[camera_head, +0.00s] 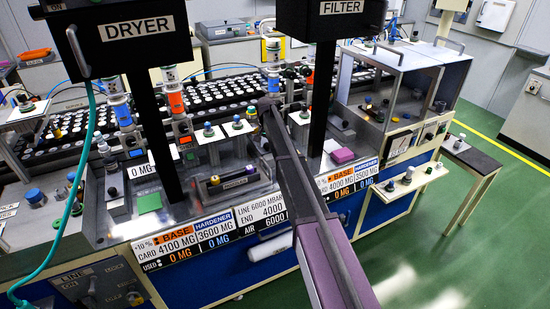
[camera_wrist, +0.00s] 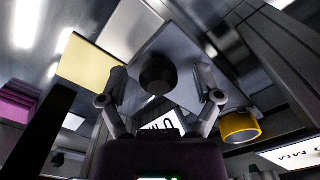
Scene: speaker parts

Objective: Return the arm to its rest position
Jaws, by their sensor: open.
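My arm (camera_head: 325,235) reaches from the bottom right up over the workbench, and its far end lies above the middle of the bench. My gripper (camera_wrist: 160,73) shows in the wrist view with its two fingers spread apart. A dark round knob (camera_wrist: 158,73) on a pale grey square plate shows between the fingers; I cannot tell how far beyond them it is. I see nothing clamped between the fingers. In the head view the gripper's fingers are too small to make out.
The workbench (camera_head: 200,228) has label strips along its front. A DRYER sign box (camera_head: 125,50) and a FILTER sign box (camera_head: 330,28) stand on dark posts either side of my arm. A small side table (camera_head: 470,160) is at right. Open green floor (camera_head: 500,230) lies right. A yellow cylinder (camera_wrist: 238,126) is right of the fingers.

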